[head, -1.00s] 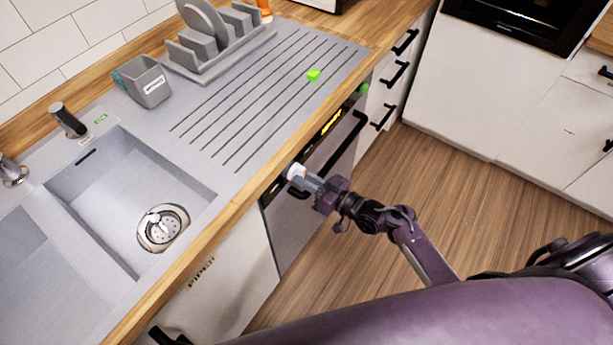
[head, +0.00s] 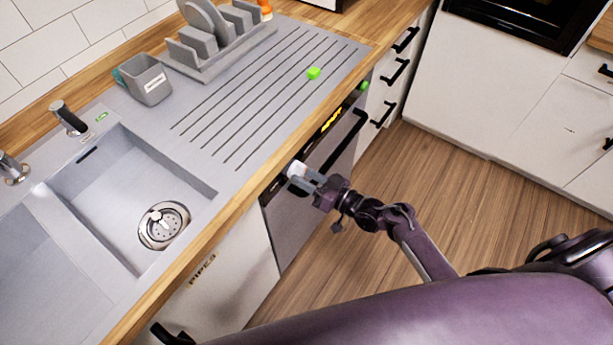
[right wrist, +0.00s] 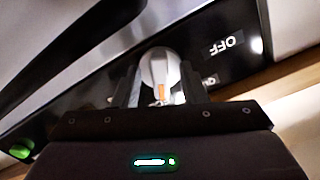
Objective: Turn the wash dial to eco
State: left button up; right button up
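The wash dial (right wrist: 158,70) is a pale round knob with an orange mark, on the black control strip of the dishwasher (head: 300,215). In the head view the dial (head: 297,169) shows as a small white knob under the counter edge. My right gripper (head: 300,179) is at the dial; in the right wrist view its fingers (right wrist: 159,85) stand on either side of it. The fingers look spread, with slim gaps beside the knob. An upside-down OFF label (right wrist: 228,43) is right of the dial; another label is partly hidden by the right finger. My left gripper is out of view.
The wooden counter edge (head: 240,205) runs just above the dial. The dishwasher's black bar handle (head: 345,140) is close to the gripper. A yellow display (head: 332,120) is lit on the strip. The floor (head: 470,190) is clear.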

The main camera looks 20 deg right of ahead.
jog(key=v, duration=0.7)
jog(key=shift+s+d+b, duration=0.25)
jog(key=shift+s+b, duration=0.1)
jog(key=shift+b, duration=0.05)
dwell(0.3)
jog(key=s+f+m+g+h, duration=0.1)
jog(key=s+f+g+h, duration=0.35)
jog(key=f, duration=0.85)
jog(key=s+f+g+h, duration=0.1)
jog(key=s+f+h, duration=0.1)
jog(key=s+f, duration=0.8)
jog(key=s+d+f+g+h, duration=0.1)
jog(key=s+f+g+h, duration=0.1)
jog(key=s+f+g, duration=0.2)
jog(key=s+d+f+g+h, duration=0.2)
jog(key=s+f, duration=0.8)
jog(key=s, duration=0.7)
jog(key=shift+f+n+g, duration=0.3)
jog(key=shift+n+g, duration=0.1)
jog(key=shift+g, duration=0.45)
jog(key=shift+h, duration=0.25)
jog(key=shift+c, duration=0.2)
